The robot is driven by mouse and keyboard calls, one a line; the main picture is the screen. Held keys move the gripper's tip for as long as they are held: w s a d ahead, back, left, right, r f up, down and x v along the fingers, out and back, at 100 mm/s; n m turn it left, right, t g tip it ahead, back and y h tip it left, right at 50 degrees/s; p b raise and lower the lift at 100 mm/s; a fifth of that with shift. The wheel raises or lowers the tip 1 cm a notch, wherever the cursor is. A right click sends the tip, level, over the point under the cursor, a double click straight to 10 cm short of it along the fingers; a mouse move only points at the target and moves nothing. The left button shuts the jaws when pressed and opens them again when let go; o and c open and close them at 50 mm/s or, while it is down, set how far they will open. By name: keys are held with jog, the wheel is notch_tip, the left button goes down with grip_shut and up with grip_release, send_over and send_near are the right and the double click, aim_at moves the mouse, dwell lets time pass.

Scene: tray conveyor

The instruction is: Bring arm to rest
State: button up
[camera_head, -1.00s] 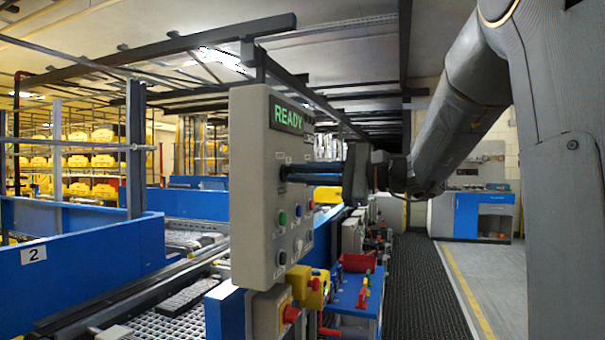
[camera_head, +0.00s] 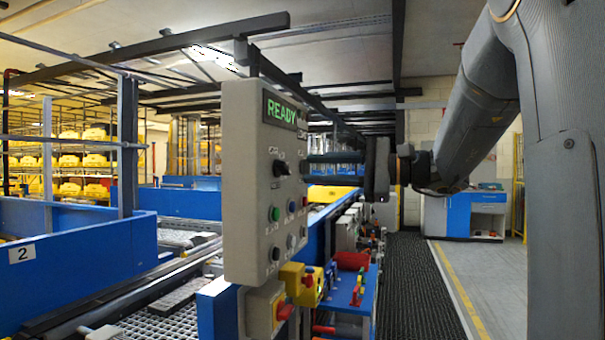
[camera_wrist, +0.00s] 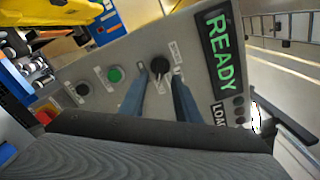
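The grey control panel (camera_head: 240,190) stands upright ahead of me with a lit green READY display (camera_head: 279,111). A black rotary knob (camera_head: 281,168) sits on its face, and it also shows in the wrist view (camera_wrist: 160,65). My gripper (camera_head: 310,168) points at the panel from the right, a short way off the face. In the wrist view my gripper's two fingers (camera_wrist: 159,73) are spread, with the knob in line with the gap between them. Nothing is held. A green button (camera_head: 276,214) is below the knob.
A yellow box with a red button (camera_head: 302,284) hangs below the panel. A blue bench (camera_head: 350,300) with a red bin (camera_head: 351,261) stands beyond it. Blue-sided conveyors (camera_head: 80,245) run at left. The dark floor mat (camera_head: 415,290) at right looks clear.

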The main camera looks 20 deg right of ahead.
jog(key=shift+v, duration=1.2)
jog(key=s+a+f+n+g+h, duration=0.1)
jog(key=s+a+f+g+h, duration=0.15)
jog(key=f, duration=0.65)
jog(key=s+a+f+n+g+h, duration=0.15)
jog(key=a+f, duration=0.25)
jog(key=f, duration=0.4)
jog(key=s+a+f+g+h, duration=0.1)
jog(key=s+a+f+g, duration=0.15)
jog(key=f, duration=0.65)
jog(key=s+d+f+n+g+h, duration=0.1)
jog(key=s+f+n+g+h, duration=0.1)
jog(key=s+f+n+h, duration=0.2)
jog(key=s+f+n+g+h, duration=0.2)
jog(key=s+f+n+h, duration=0.3)
jog(key=s+f, duration=0.5)
notch_tip(320, 180, down, 5)
jog(key=shift+d+f+n+h, duration=0.3)
jog(key=shift+d+n, duration=0.1)
jog(key=shift+n, duration=0.55)
jog(key=shift+w+r, duration=0.1)
